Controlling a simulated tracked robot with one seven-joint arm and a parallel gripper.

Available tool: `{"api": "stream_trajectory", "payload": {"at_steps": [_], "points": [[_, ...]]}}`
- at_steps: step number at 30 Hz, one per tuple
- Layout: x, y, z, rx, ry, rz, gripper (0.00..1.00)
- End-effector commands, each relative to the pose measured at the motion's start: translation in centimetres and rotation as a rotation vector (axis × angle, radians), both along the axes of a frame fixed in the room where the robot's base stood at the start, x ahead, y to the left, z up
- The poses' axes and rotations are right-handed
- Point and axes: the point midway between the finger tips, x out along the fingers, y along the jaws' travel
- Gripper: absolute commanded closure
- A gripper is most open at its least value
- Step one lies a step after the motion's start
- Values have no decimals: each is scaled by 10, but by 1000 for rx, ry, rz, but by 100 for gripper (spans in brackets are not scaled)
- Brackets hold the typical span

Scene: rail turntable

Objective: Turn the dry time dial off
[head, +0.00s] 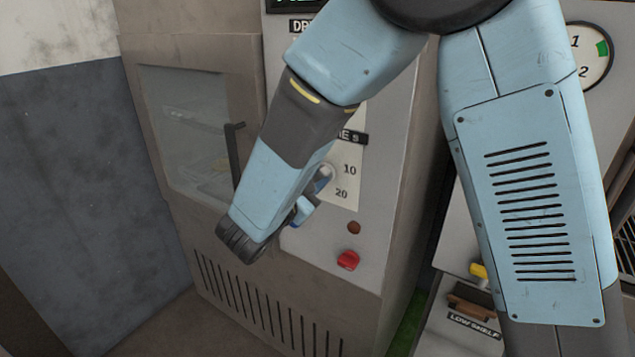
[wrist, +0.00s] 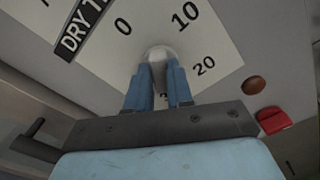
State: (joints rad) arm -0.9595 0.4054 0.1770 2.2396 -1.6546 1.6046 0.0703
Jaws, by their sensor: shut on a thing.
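The dry time dial is a pale round knob (wrist: 158,53) on a white scale plate in the wrist view, under a black label reading "DRY TI…". The numbers 0, 10 and 20 show around it. The knob also shows in part in the head view (head: 325,173), behind my wrist. My gripper (wrist: 160,76) has its two blue fingers on either side of the knob and is shut on it. In the head view the gripper (head: 314,192) is partly hidden by my arm. I cannot make out a pointer on the knob.
A red knob (head: 348,260) and a brown round lamp (head: 354,228) sit below the dial. A windowed door (head: 185,115) with a dark handle (head: 234,150) is to the left. A gauge (head: 590,55) and a "LOW SHELF" label (head: 473,327) are at the right.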

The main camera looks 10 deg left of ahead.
Motion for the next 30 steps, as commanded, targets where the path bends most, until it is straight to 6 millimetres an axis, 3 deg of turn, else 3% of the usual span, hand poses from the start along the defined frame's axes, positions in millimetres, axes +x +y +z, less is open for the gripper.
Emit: {"api": "stream_trajectory", "payload": {"at_steps": [15,30], "points": [[0,1,-3,-402,172,0,100],[0,1,-3,-547,232,-1,100]]}}
